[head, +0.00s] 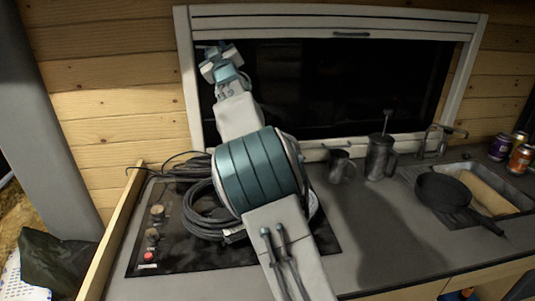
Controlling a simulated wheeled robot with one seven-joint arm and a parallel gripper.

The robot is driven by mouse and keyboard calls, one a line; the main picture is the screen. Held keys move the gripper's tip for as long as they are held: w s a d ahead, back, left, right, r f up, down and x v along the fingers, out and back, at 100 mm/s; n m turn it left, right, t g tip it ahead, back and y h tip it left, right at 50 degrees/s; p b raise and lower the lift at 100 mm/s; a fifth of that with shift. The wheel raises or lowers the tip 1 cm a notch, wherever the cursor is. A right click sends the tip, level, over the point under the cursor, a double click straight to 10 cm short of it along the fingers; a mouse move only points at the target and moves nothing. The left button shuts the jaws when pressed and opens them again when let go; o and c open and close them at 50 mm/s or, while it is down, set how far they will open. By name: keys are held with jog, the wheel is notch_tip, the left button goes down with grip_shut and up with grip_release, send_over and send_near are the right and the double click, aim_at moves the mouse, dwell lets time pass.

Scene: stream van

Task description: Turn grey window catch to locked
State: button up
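The window (345,90) has a pale frame and a dark pane, and fills the wall behind the counter. A small grey bar-like fitting (350,34) sits at the middle of its top rail. It may be the catch; its lock position is too small to tell. My gripper (213,55) is raised in front of the window's upper left corner, well left of that fitting. Its fingertips are too small to show whether they are open or shut. My arm hides the lower left part of the window and its frame.
The counter holds coiled black cables (200,212) over a dark hob (180,250), a metal mug (341,166), a metal press pot (381,157) and a black pan (443,190) at the sink (515,200). Cans (520,158) stand far right. The counter's front middle is clear.

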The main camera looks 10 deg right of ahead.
jog(key=s+f+m+h, duration=0.55)
jog(key=s+m, duration=0.35)
jog(key=s, duration=0.4)
jog(key=s+d+f+g+y, duration=0.2)
jog(key=s+d+f+g, duration=0.7)
jog(key=f, duration=0.6)
jog(key=shift+s+d+g, duration=0.4)
jog(key=shift+s+d, duration=0.7)
jog(key=shift+s, duration=0.8)
jog(key=shift+o, duration=0.3)
jog(key=shift+y, duration=0.25)
